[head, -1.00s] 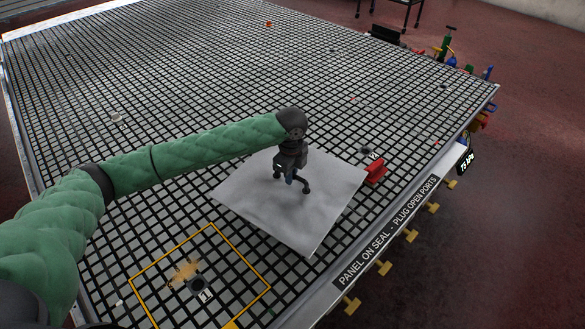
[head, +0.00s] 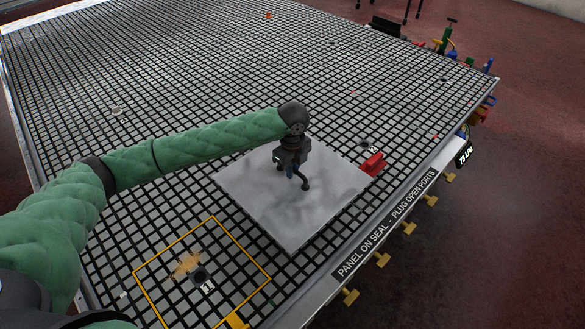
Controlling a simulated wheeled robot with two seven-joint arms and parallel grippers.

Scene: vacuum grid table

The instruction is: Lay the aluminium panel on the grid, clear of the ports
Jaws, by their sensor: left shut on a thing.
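The aluminium panel (head: 265,215) is a pale grey, square sheet at the middle of the head view, over the right part of the black-lined grid table (head: 180,90). My left gripper (head: 296,186) points down at the panel's middle and is shut on it; the grasped part is mostly hidden by the fingers. The panel looks level and close to the grid, but I cannot tell whether it touches. Port 2 (head: 365,143) shows just beyond the panel's far right edge. Port 1 (head: 201,275) is uncovered, inside a yellow outlined square. My right gripper is out of view.
A red block (head: 373,163) sits at the panel's right corner. A tan smudge (head: 187,264) lies inside the yellow outline. The labelled table edge (head: 385,225) with yellow handles runs along the right. The far grid is largely clear, with a few small bits.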

